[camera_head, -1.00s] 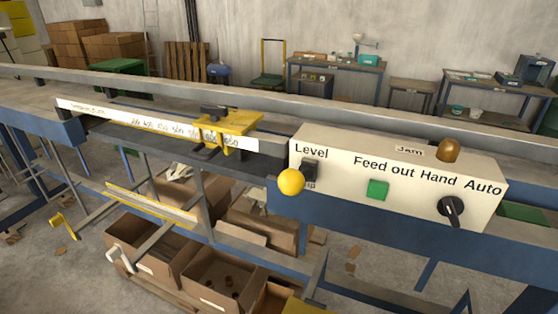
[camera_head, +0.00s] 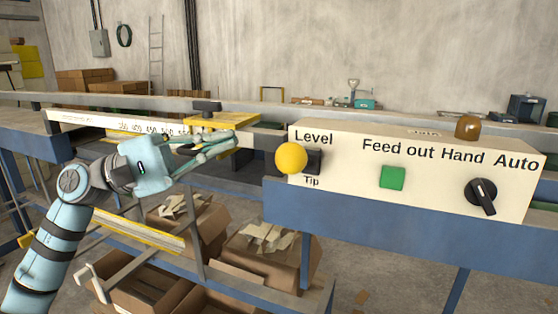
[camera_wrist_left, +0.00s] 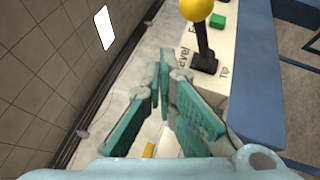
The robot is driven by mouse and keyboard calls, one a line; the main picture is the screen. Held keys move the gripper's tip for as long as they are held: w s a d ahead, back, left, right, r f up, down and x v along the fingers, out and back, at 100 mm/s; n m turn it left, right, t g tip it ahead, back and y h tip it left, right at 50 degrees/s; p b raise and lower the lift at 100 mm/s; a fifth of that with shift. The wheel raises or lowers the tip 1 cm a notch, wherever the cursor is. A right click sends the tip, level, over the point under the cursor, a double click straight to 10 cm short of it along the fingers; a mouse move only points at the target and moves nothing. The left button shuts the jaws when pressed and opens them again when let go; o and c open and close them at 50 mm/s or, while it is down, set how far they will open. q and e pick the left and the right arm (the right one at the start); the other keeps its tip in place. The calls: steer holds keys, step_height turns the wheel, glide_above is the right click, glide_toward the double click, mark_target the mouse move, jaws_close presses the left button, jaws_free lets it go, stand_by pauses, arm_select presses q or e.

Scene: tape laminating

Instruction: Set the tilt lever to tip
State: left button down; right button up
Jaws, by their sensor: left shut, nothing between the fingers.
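The tilt lever, with a yellow ball knob (camera_head: 291,158), sticks out from the left end of the cream control box (camera_head: 350,190). The label "Level" (camera_head: 314,138) is above it and "Tip" (camera_head: 311,181) below. The frames do not clearly show which label the lever is set to. In the left wrist view its knob (camera_wrist_left: 196,9) tops a black shaft beyond my fingertips. My left gripper (camera_head: 228,143) is shut and empty, left of the knob and apart from it. It also shows in the left wrist view (camera_wrist_left: 158,72). My right gripper is out of view.
The box also carries a green button (camera_head: 392,177), a black Hand/Auto knob (camera_head: 481,195) and an amber lamp (camera_head: 467,127). A yellow slide stop (camera_head: 221,121) and a scale strip lie behind my left gripper. Open cardboard boxes (camera_head: 262,250) stand below.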

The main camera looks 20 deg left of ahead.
mark_target(300, 157)
arm_select(q)
steer(key=s+m+y, duration=0.1)
steer(key=m, duration=0.1)
steer(key=s+m+g+y, duration=0.1)
steer(key=m, duration=0.1)
steer(key=shift+s+a+f, duration=0.1)
steer(key=shift+a, duration=0.25)
steer(key=f+p+x, duration=0.1)
steer(key=p+x, duration=0.4)
steer(key=x, duration=0.5)
steer(key=shift+r, duration=0.55)
steer(key=shift+f, duration=0.1)
